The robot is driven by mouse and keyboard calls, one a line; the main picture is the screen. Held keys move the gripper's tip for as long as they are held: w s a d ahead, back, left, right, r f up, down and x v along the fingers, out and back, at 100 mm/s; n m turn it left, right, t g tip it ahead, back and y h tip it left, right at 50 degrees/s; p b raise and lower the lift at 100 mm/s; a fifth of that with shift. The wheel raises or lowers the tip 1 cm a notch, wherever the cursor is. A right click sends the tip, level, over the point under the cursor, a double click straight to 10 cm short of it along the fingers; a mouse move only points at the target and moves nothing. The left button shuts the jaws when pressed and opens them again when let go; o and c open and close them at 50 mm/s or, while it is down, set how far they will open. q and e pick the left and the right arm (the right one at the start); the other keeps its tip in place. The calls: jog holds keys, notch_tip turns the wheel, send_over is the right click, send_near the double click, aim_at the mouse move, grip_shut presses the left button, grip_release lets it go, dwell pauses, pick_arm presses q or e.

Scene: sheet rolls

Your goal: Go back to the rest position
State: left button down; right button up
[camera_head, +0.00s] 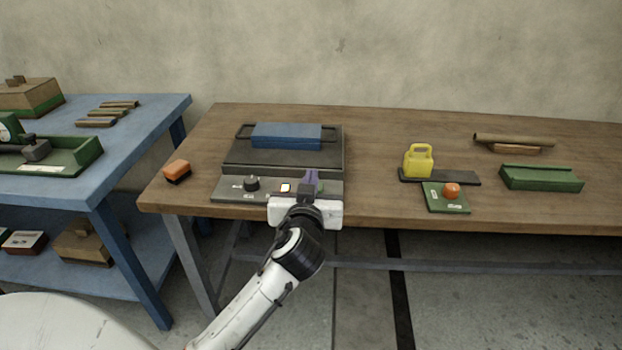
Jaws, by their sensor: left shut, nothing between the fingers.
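My left gripper (311,180) is at the front edge of the wooden table (375,160), over the right part of a grey control panel (228,190). Its dark purple fingers are together with nothing seen between them. The white arm behind it reaches up from the bottom of the view. The gripper hides part of the panel, and I cannot tell whether the fingers touch it. My right gripper is not in view.
A black knob (251,184) and a lit button (285,188) sit on the panel. Behind is a dark press with a blue block (286,136). A blue table (150,112) is left.

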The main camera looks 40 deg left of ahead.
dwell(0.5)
pick_arm(q)
jog(key=s+d+f+m+g+h, duration=0.1)
jog(key=s+d+f+m+h, duration=0.2)
jog(key=f, duration=0.5)
jog(key=s+d+f+m+g+h, duration=0.1)
jog(key=s+d+f+m+h, duration=0.1)
jog(key=s+d+f, duration=0.45)
jog(key=s+d+f+m+g+h, duration=0.1)
jog(key=s+d+f+h, duration=0.2)
jog(key=s+d+f, duration=0.2)
jog(key=s+d+f+m+g+h, duration=0.2)
jog(key=s+d+f, duration=0.3)
jog(key=s+f, duration=0.3)
jog(key=s, duration=0.3)
jog(key=shift+s+f+h, duration=0.15)
jog(key=shift+f+h, duration=0.15)
jog(key=shift+h, duration=0.1)
jog(key=shift+d, duration=0.1)
